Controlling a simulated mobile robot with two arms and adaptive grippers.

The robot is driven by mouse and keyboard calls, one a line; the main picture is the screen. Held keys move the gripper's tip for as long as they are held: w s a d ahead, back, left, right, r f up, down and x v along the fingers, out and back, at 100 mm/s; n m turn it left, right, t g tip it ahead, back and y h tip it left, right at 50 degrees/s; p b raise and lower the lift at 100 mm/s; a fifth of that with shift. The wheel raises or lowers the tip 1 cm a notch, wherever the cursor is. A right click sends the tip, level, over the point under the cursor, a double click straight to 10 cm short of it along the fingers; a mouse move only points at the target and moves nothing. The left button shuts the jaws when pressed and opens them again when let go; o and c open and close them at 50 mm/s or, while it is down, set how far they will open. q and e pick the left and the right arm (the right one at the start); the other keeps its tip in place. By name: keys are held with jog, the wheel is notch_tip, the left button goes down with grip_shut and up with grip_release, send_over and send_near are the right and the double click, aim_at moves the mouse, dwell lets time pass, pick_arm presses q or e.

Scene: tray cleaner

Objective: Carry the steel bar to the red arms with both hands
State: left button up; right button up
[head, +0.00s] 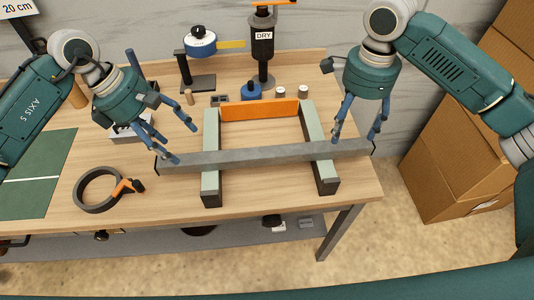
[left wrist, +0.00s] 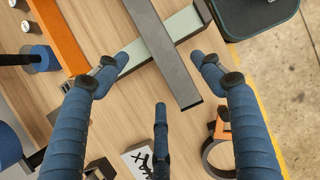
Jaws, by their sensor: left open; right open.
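The steel bar (head: 260,157) is a long grey bar lying across two parallel rails with pale green tops (head: 210,150). Its near end also shows in the left wrist view (left wrist: 172,65), between my spread fingers. My left gripper (head: 182,143) is open above the bar's left end. My right gripper (head: 354,137) is open at the bar's right end, its fingers spread on either side of it in the picture; contact cannot be told. I see no clearly red arms; an orange plate (head: 260,110) joins the rails at the back.
A black DRY device (head: 263,48) and a blue-and-white dispenser (head: 200,42) stand at the back. A dark ring clamp with orange handle (head: 98,190) lies front left beside a green mat (head: 38,170). Cardboard boxes (head: 450,150) stand right of the table.

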aim_at(192, 156)
pick_arm(q)
jog(key=x, duration=0.8)
jog(key=shift+s+d+r, duration=0.1)
pick_arm(e)
notch_tip(192, 156, down, 8)
jog(key=shift+s+r, duration=0.1)
